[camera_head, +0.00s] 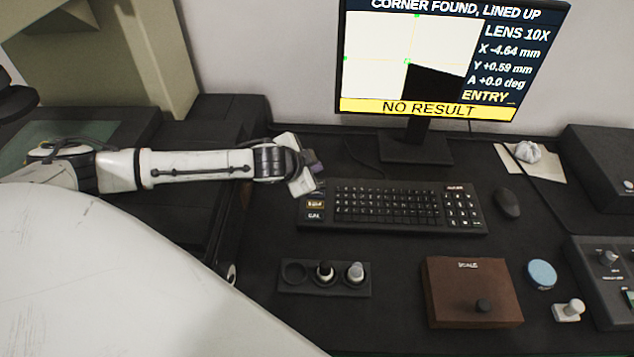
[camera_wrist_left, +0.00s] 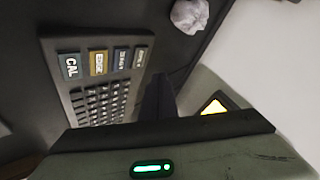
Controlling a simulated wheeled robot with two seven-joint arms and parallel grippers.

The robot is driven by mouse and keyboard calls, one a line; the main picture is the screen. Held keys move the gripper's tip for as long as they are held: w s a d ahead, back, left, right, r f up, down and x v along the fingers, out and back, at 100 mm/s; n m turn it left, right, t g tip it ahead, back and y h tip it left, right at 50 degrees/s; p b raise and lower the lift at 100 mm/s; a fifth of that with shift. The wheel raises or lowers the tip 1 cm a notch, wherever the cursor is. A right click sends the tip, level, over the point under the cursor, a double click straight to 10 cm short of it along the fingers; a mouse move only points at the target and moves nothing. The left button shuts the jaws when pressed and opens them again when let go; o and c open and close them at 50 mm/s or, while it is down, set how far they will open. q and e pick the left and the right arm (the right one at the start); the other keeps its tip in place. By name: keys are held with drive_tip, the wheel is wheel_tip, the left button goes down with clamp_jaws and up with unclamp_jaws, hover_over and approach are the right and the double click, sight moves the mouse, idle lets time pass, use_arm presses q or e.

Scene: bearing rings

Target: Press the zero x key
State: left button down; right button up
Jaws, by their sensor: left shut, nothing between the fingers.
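The black keyboard (camera_head: 408,206) lies on the desk below the monitor. At its left end is a column of larger keys. In the left wrist view these are a CAL key (camera_wrist_left: 71,66), a yellowish EDGE key (camera_wrist_left: 98,62), a blue key (camera_wrist_left: 121,56) and a dark key (camera_wrist_left: 140,57). The labels on the last two are too small to read surely, so I cannot tell which is zero x. My left gripper (camera_head: 320,186) is shut and empty over the keyboard's upper left corner, hiding the upper keys of that column. I cannot tell whether it touches a key. My right gripper is not in view.
The monitor (camera_head: 452,58) reads X -4.64 mm, Y +0.59 mm, ENTRY blank and NO RESULT. A mouse (camera_head: 507,202) lies right of the keyboard. In front are a holder with lenses (camera_head: 300,291), a brown box (camera_head: 450,300) and a blue disc (camera_head: 541,274). Crumpled paper (camera_head: 527,151) lies behind.

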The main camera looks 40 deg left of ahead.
sight(321, 178)
use_arm(q)
wheel_tip(321, 178, down, 3)
drive_tip(key=shift+r+b, duration=0.15)
drive_tip(key=shift+b, duration=0.7)
idle(0.5)
idle(0.9)
drive_tip(key=shift+f, duration=0.5)
drive_tip(key=shift+f, duration=0.35)
idle(0.6)
drive_tip(key=shift+r+p, duration=0.8)
drive_tip(key=shift+p, duration=0.05)
